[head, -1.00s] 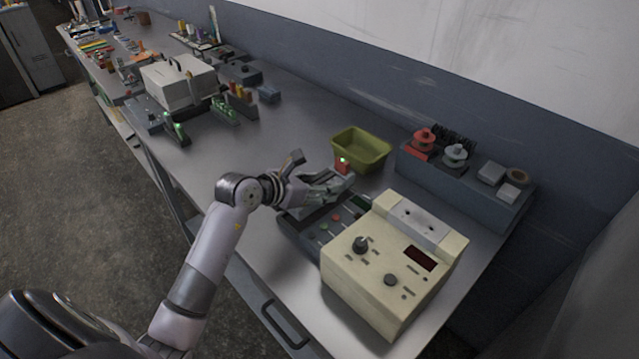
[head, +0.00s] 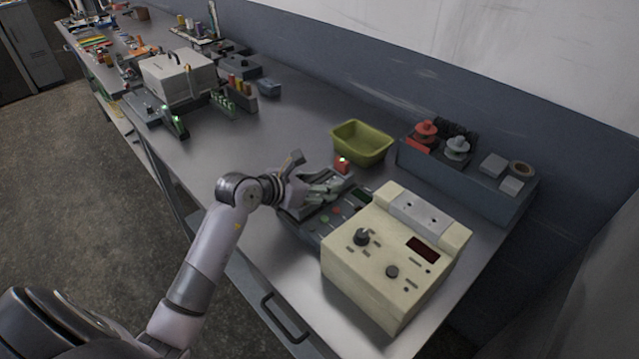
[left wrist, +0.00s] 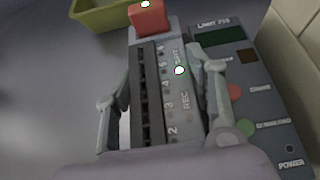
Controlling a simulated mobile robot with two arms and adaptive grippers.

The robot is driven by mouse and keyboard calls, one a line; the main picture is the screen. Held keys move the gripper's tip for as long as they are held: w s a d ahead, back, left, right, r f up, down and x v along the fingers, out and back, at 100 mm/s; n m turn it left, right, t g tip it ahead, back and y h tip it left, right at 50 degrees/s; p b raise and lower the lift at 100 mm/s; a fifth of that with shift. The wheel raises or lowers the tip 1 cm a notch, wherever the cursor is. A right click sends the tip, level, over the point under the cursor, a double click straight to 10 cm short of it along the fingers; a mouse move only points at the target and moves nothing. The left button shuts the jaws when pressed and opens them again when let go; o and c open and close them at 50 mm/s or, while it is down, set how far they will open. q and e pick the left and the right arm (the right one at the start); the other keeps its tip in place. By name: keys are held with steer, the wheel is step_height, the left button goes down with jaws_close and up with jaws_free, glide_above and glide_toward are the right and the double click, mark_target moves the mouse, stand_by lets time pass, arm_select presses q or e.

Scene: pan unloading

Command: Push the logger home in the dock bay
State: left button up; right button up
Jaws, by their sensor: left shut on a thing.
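The logger (left wrist: 172,98) is a long grey body with a dark slotted strip along its left side, printed numbers and "REC", and a small lit lamp. A red block (left wrist: 148,20) with a green-white light is at its far end; it also shows in the head view (head: 343,166). My left gripper (head: 328,188) is shut on the logger, one finger on each side in the left wrist view (left wrist: 160,88). The dark grey dock (left wrist: 243,80), with red and green buttons, lies alongside on the right. The fingers hide part of the bay, so I cannot tell how deep the logger sits.
A cream instrument box (head: 390,260) with a knob stands right of the dock. A green-yellow bin (head: 361,142) stands behind. A grey rack (head: 465,175) with spools lies along the wall. Farther left are a white case (head: 178,75) and small devices. The bench between is clear.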

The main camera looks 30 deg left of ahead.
arm_select(q)
steer(key=shift+f+b, duration=0.45)
steer(key=shift+f, duration=0.25)
stand_by(1.0)
steer(key=shift+r, duration=0.1)
steer(key=shift+r+p, duration=0.3)
steer(key=shift+p, duration=0.1)
steer(key=shift+r, duration=0.1)
stand_by(0.4)
steer(key=shift+f+b, duration=0.3)
steer(key=shift+f, duration=0.2)
stand_by(0.7)
